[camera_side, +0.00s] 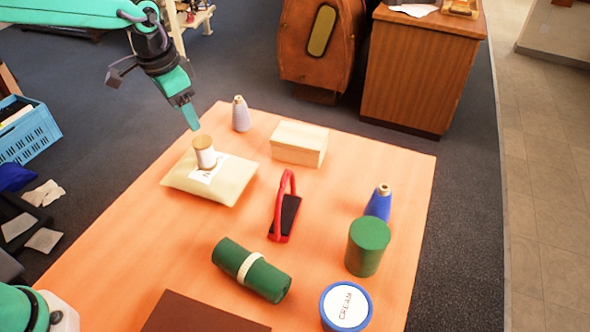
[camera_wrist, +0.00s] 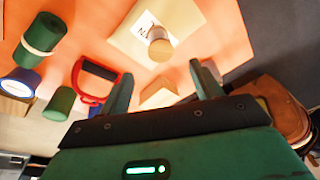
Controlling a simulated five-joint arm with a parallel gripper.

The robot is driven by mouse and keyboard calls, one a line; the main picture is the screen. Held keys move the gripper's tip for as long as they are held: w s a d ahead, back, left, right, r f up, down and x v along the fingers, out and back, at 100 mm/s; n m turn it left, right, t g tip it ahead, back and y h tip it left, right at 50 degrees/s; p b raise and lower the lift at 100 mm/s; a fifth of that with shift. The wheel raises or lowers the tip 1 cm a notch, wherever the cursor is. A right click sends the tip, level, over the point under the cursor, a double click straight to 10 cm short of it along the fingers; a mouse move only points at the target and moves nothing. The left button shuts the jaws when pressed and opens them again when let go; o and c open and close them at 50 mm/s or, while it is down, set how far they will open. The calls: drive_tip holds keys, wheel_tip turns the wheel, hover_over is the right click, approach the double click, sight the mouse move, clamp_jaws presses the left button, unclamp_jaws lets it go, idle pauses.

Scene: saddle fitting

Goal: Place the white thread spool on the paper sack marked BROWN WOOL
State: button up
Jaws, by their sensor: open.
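The white thread spool (camera_side: 205,158), with tan ends, stands upright on top of the pale cream paper sack (camera_side: 233,185). The sack lies flat at the table's far left. Its white label is partly hidden by the spool, so I cannot read its words. My gripper (camera_side: 191,118) is above the spool and apart from it, fingers pointing down. In the wrist view the spool (camera_wrist: 160,48) rests on the sack (camera_wrist: 205,40), beyond the fingertips of my gripper (camera_wrist: 160,69). The gripper is open and empty.
Nearby are a grey cone (camera_side: 241,116) and a wooden box (camera_side: 299,143). A red-handled dark object (camera_side: 287,212), green roll (camera_side: 252,270), green cylinder (camera_side: 367,247), blue cone (camera_side: 378,203), CREAM tub (camera_side: 346,307) and brown panel (camera_side: 205,315) stand further off. The table's left front is clear.

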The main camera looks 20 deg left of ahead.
drive_tip(key=s+a+r+n+t, duration=0.1)
drive_tip(key=s+a+n, duration=0.1)
drive_tip(key=s, duration=0.5)
drive_tip(key=s+a+r+n+t, duration=0.1)
drive_tip(key=s+a+r+n, duration=0.1)
drive_tip(key=s, duration=0.6)
drive_tip(key=s+a+r+n+t, duration=0.1)
drive_tip(key=s+a+n, duration=0.1)
drive_tip(key=s, duration=0.6)
drive_tip(key=shift+a+r, duration=0.25)
drive_tip(key=shift+a, duration=0.45)
